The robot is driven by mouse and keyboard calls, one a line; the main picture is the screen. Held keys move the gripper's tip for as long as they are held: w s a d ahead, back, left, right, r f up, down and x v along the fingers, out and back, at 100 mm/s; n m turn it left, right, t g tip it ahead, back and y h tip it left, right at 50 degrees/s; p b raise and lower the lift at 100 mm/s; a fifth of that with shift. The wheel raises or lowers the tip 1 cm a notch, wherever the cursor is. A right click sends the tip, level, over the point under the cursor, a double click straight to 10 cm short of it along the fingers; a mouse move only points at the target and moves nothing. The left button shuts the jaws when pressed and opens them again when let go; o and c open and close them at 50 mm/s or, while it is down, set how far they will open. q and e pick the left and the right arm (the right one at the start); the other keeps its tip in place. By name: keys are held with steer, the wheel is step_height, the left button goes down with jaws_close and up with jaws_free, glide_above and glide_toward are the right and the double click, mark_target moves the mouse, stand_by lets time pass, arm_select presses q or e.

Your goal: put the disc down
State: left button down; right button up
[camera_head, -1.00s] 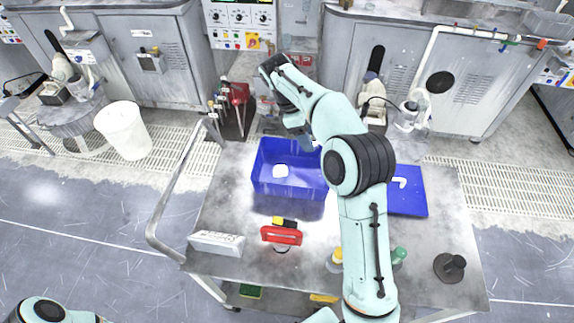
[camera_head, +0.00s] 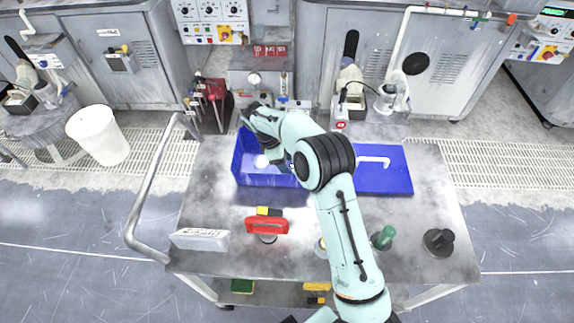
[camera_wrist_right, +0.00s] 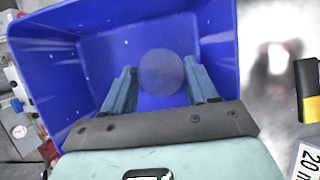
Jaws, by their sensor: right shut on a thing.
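The disc (camera_wrist_right: 160,72) is round and grey in the right wrist view, between the two blue-grey fingers of my right gripper (camera_wrist_right: 162,84). The gripper is shut on it. Behind the disc are the inner walls of the blue bin (camera_wrist_right: 50,70). In the head view my right gripper (camera_head: 281,164) reaches over the blue bin (camera_head: 268,181), partly hidden by its own arm. A small pale patch (camera_head: 262,161) shows inside the bin there; I cannot tell if it is the disc.
The bin stands on a metal cart (camera_head: 215,190). A flat blue tray (camera_head: 383,178) lies right of my arm. A red-handled tool (camera_head: 267,226), a white box (camera_head: 200,239), a green-topped bottle (camera_head: 383,238) and a dark knobbed weight (camera_head: 438,242) stand near the front. Polishing machines are behind.

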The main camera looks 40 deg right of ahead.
arm_select(q)
steer(key=shift+f, duration=0.1)
arm_select(e)
steer(key=shift+f, duration=0.75)
steer(key=shift+f, duration=0.15)
steer(key=o, duration=1.1)
arm_select(q)
steer(key=w+r+p, duration=0.2)
steer(key=r, duration=0.1)
steer(key=shift+w, duration=0.15)
arm_select(e)
steer(key=v, duration=1.2)
